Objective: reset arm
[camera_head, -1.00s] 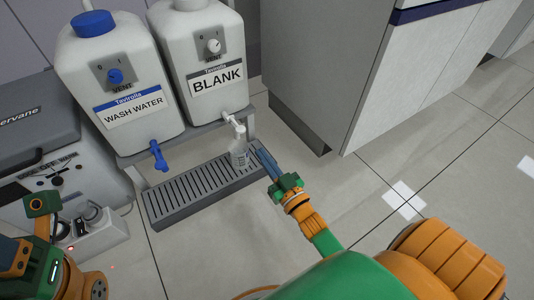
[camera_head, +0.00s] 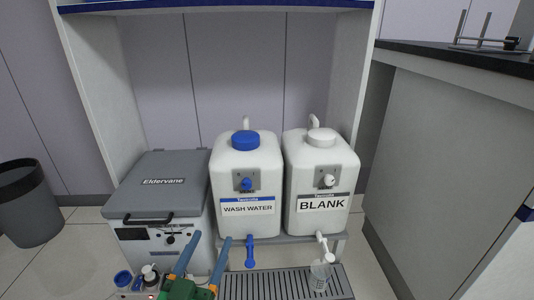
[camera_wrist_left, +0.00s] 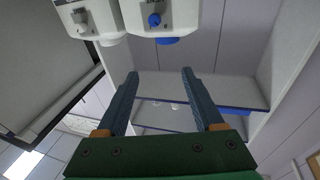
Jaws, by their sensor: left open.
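My left gripper (camera_head: 210,238) rises from the bottom edge in the head view, in front of the grey Eldervane unit and left of the drip tray. Its two blue fingers are apart, with nothing between them. In the left wrist view the fingers (camera_wrist_left: 158,72) also stand wide apart and empty, and the room appears upside down. My right gripper is not in view.
The wash water tank (camera_head: 246,180) and blank tank (camera_head: 318,180) stand on a shelf. A small clear bottle (camera_head: 320,276) stands on the drip tray (camera_head: 262,287) under the blank tap. The Eldervane unit (camera_head: 157,188) is left, a counter (camera_head: 440,150) right, a bin (camera_head: 28,205) far left.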

